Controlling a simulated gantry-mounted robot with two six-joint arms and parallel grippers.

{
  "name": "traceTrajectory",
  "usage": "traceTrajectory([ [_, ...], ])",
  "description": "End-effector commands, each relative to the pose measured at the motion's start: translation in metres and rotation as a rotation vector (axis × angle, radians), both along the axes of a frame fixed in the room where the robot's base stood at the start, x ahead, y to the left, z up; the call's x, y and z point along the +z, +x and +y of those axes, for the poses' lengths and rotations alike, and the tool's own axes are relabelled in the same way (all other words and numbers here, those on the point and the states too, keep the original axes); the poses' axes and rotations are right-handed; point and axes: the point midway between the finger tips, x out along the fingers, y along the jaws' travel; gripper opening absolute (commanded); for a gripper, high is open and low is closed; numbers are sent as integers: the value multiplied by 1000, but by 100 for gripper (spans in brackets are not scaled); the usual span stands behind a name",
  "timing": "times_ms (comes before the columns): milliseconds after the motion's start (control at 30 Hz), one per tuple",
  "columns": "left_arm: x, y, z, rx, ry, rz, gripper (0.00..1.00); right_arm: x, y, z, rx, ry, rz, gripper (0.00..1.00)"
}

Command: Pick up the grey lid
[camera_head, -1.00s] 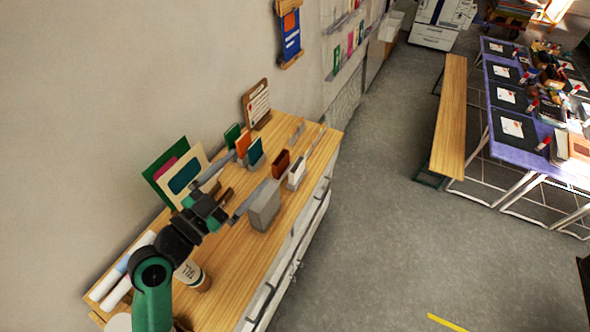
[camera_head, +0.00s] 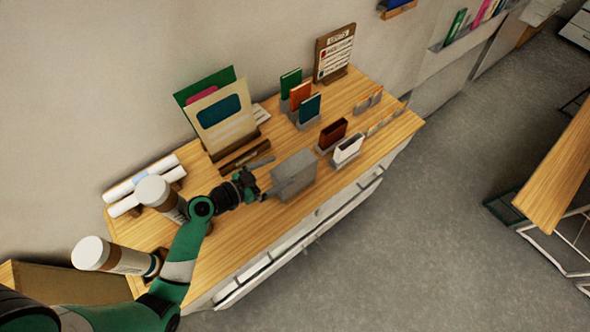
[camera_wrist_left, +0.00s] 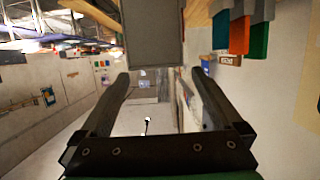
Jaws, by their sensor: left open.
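A grey box-like piece (camera_head: 293,175) stands on the wooden cabinet top, near its front edge. It is the only plain grey, lid-like thing I see; I cannot tell a separate lid from a body. My left gripper (camera_head: 268,178) is open just left of it, low over the cabinet top. In the left wrist view the grey piece (camera_wrist_left: 153,32) is at the top middle, beyond the tips of my open left gripper (camera_wrist_left: 160,76). Nothing is between the fingers. My right gripper is not in view.
Two white-capped canisters (camera_head: 154,191) (camera_head: 91,252) and white rolls (camera_head: 143,183) are at the left. Upright boards (camera_head: 222,115) stand behind the gripper. Small books in holders (camera_head: 300,95) and a white card holder (camera_head: 347,148) stand right of the grey piece. A wall rises behind.

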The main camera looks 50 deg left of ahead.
Motion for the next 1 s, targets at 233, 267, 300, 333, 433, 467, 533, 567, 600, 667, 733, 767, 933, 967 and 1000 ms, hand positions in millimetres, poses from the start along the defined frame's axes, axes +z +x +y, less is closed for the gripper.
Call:
traceTrajectory([
  [233, -5, 15, -3, -1, 1, 0, 100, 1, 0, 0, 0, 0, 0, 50],
  [267, -6, 18, -3, -2, 0, 0, 100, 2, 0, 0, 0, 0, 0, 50],
  [300, -8, 24, -5, -3, 0, 0, 100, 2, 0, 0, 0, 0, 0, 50],
  [333, -11, 28, -6, -4, 0, 0, 100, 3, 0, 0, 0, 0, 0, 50],
  [433, -18, 44, -9, -4, 2, 0, 100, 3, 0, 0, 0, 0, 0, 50],
  [467, -20, 49, -9, -4, 2, 0, 100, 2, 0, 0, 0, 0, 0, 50],
  [533, -22, 57, -10, -3, 1, 0, 100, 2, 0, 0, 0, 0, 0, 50],
  [567, -23, 58, -10, -2, 2, 0, 100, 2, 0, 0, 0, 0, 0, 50],
  [600, -23, 60, -10, -1, 2, 0, 100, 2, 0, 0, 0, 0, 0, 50],
  [667, -23, 60, -10, -1, 2, -1, 100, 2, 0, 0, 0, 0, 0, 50],
  [733, -23, 60, -10, 0, 2, -1, 100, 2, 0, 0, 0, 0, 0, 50],
  [767, -23, 60, -10, 0, 2, -1, 100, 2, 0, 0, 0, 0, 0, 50],
  [933, -23, 60, -10, -1, 2, -1, 75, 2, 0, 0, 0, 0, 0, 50],
  [967, -23, 60, -10, -1, 2, -1, 69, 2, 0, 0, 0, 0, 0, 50],
  [1000, -23, 60, -10, -1, 2, -1, 62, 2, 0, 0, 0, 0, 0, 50],
])
